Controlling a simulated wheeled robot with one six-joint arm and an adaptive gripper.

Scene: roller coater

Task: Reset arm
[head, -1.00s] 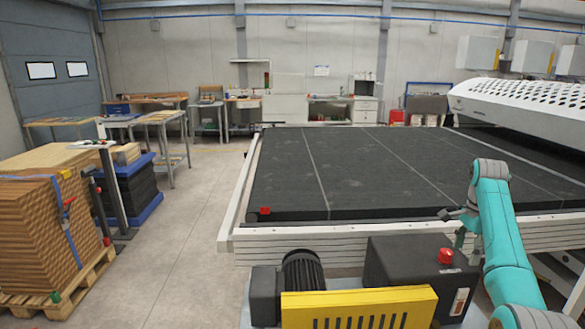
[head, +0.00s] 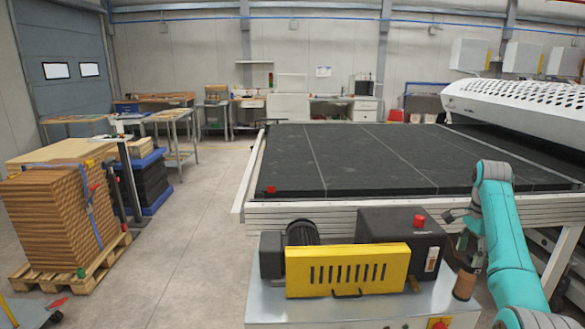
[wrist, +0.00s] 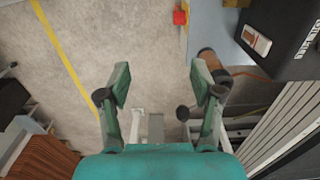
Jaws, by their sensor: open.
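My teal arm (head: 498,230) stands at the right of the head view, bent with its wrist hanging down beside the dark control box (head: 385,238). My gripper (wrist: 160,82) shows in the wrist view with its two green fingers spread wide. Nothing is between the fingers, only grey floor beyond. In the head view the fingers are small and partly hidden by the arm. A brown cylinder (head: 464,285) stands close below the wrist. It also shows in the wrist view (wrist: 209,62), just beyond the right finger; whether they touch I cannot tell.
The roller coater's black belt (head: 350,155) fills the middle, with a red block (head: 270,189) at its near left corner. A yellow guard (head: 348,270) and red button (head: 419,220) are in front. Stacked boards on a pallet (head: 60,222) stand left. The floor aisle (head: 190,225) is clear.

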